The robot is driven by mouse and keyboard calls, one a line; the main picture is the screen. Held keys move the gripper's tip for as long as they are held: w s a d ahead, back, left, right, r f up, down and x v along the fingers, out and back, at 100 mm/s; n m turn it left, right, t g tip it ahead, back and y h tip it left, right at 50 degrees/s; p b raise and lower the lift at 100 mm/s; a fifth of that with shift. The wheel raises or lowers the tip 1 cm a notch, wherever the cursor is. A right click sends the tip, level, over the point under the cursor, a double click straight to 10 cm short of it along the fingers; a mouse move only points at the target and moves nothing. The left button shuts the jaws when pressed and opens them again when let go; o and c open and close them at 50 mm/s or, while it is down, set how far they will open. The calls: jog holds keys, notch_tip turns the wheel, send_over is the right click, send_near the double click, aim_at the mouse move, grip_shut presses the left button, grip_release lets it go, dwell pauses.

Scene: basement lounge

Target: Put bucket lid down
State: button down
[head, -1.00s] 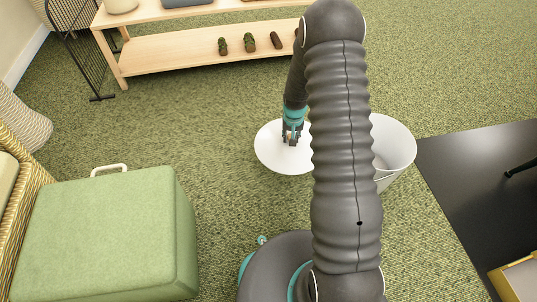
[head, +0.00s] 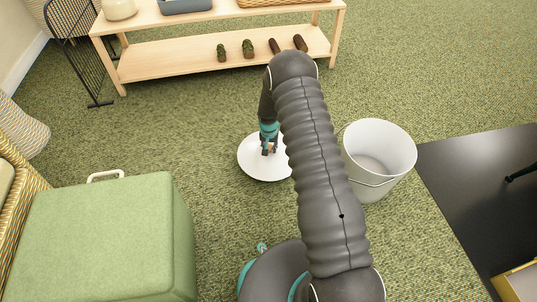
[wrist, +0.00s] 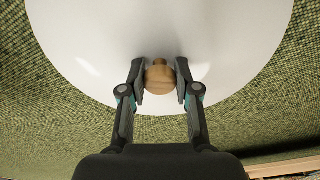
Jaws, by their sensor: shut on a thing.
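The white round bucket lid (head: 252,164) is over the green carpet, left of the bucket. My gripper (head: 268,150) is above the lid's middle, and my arm hides the lid's right edge in the head view. In the wrist view my gripper (wrist: 160,80) is shut on the lid's round wooden knob (wrist: 160,77), and the white lid (wrist: 160,30) fills the upper part. The white bucket (head: 372,160) stands upright and uncovered on the carpet to the right, apart from the lid. I cannot tell whether the lid touches the carpet.
A green ottoman (head: 100,240) stands at the left front. A wooden shelf (head: 200,62) with small items is at the back. A black mat (head: 480,190) lies at the right. Open carpet (head: 190,130) surrounds the lid on the left and behind.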

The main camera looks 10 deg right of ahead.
jog(key=shift+w+a+f, duration=0.15)
jog(key=shift+a+f, duration=0.1)
jog(key=shift+f, duration=0.05)
jog(key=shift+f+b, duration=0.3)
jog(key=shift+f, duration=1.55)
jog(key=shift+f, duration=0.15)
jog(key=c, duration=0.8)
grip_release()
jog(key=shift+c, duration=0.2)
